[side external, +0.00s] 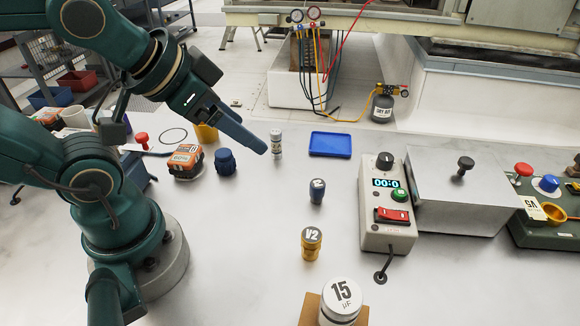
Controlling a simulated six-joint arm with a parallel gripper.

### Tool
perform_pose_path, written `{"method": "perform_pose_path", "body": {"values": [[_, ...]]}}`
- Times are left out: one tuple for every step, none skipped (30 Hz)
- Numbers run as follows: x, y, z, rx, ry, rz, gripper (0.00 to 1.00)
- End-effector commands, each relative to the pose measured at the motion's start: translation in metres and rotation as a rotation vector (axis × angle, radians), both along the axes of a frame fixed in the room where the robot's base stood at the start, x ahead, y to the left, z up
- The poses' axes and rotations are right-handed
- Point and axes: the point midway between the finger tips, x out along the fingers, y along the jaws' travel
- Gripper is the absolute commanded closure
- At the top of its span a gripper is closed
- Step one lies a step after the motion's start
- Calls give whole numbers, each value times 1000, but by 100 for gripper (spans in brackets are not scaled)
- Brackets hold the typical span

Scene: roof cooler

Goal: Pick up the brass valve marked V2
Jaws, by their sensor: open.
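The brass valve marked V2 (311,246) stands upright on the white work surface, right of centre and toward the front. Its round top carries the V2 label. My gripper (262,148) is raised at the upper left of the valve and well apart from it, pointing down and to the right. It holds nothing that I can see. Its fingers overlap from this side, so the gap between them is hidden. A small grey cylinder (276,146) stands close to the fingertips in the picture.
A grey control box (388,230) with a timer is to the right. A blue tray (330,144) lies farther back. The surface left of the valve is clear.

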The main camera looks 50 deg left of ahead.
Motion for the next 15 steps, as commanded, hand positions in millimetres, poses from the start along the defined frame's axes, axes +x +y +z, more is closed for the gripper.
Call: {"method": "perform_pose_path", "body": {"values": [[14, 6, 8, 59, -75, -27, 24], [24, 10, 13, 102, -118, -48, 24], [38, 16, 18, 164, -168, -79, 24], [48, 19, 21, 212, -204, -107, 24], [58, 22, 23, 258, -235, -139, 24], [71, 24, 24, 316, -270, -185, 24], [80, 25, 24, 355, -293, -223, 24], [88, 25, 23, 393, -314, -268, 24], [99, 23, 19, 435, -337, -329, 24], [106, 21, 16, 461, -354, -379, 24], [111, 18, 11, 481, -367, -430, 24], [118, 13, 4, 498, -383, -500, 24], [121, 9, -2, 506, -392, -552, 24], [124, 4, -9, 506, -401, -603, 24], [125, -2, -19, 500, -410, -670, 24]]}}
